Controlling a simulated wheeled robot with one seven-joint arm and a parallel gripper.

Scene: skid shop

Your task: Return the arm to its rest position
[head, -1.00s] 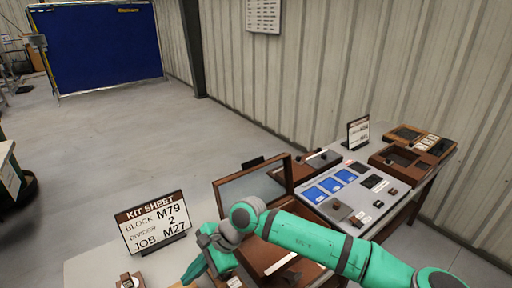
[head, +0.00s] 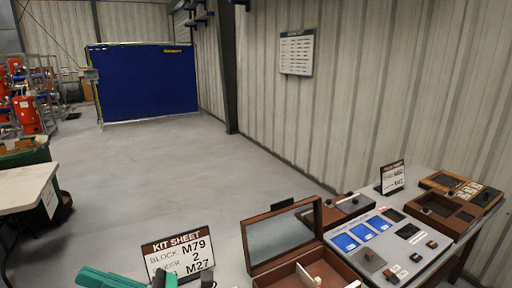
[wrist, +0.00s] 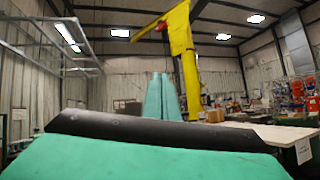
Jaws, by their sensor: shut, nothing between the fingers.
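My gripper (wrist: 161,80) shows in the wrist view as two teal fingers side by side, shut with nothing between them. They point up toward the ceiling and the far wall, clear of any object. In the head view only a teal piece of my arm (head: 110,278) shows at the bottom edge, left of the open wooden box; the rest of the arm is out of frame.
The bench holds a kit sheet sign (head: 180,257), an open box with a glass lid (head: 283,240), a grey panel with blue pads (head: 372,250) and wooden trays (head: 450,207). The floor (head: 150,165) beyond is clear. A yellow crane post (wrist: 186,65) stands in the wrist view.

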